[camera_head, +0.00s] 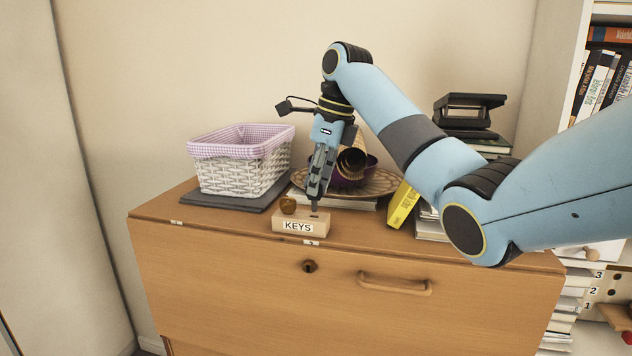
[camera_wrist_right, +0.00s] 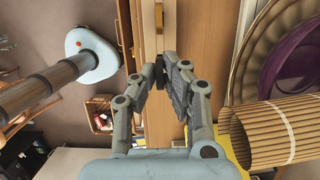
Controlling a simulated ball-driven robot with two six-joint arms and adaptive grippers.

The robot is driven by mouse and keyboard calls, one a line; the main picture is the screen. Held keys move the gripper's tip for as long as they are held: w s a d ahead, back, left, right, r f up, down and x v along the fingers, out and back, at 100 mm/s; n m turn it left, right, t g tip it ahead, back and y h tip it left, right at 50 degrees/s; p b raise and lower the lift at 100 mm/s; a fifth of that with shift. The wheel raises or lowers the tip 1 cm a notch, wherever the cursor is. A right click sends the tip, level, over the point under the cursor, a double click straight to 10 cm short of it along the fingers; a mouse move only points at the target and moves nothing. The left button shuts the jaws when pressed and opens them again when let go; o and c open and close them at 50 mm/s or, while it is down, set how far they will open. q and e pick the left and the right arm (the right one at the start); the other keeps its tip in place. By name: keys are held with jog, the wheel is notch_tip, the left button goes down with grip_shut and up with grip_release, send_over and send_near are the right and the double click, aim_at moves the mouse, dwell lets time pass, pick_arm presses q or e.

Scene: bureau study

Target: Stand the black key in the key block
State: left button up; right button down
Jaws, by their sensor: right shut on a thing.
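The key block (camera_head: 300,225) is a pale wooden block labelled KEYS on top of the bureau, near its front edge. A brass-coloured key head (camera_head: 288,206) stands up at its left end. My right gripper (camera_head: 314,203) points down over the block's right part. In the right wrist view, my right gripper (camera_wrist_right: 161,72) is shut on a small dark piece, the black key (camera_wrist_right: 160,78), at its fingertips. The fingers hide most of the key. I cannot tell whether its lower end is inside the block or just above it. My left gripper is not in view.
A white wicker basket (camera_head: 243,172) with a checked lining stands left on a dark mat. Behind the gripper are a woven plate (camera_head: 377,186), a purple bowl and a corrugated tube (camera_wrist_right: 285,135). A yellow book (camera_head: 402,205) leans at right. The bureau's front edge is close.

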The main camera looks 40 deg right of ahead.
aim_at(316, 200)
jog(key=shift+f, duration=0.35)
dwell(0.4)
jog(key=shift+s+x, duration=0.2)
jog(key=shift+x, duration=0.95)
dwell(1.1)
jog(key=shift+d+f, duration=0.1)
jog(key=shift+d, duration=0.1)
jog(key=c, duration=1.5)
grip_release()
jog(key=shift+o, duration=0.5)
jog(key=o, duration=0.5)
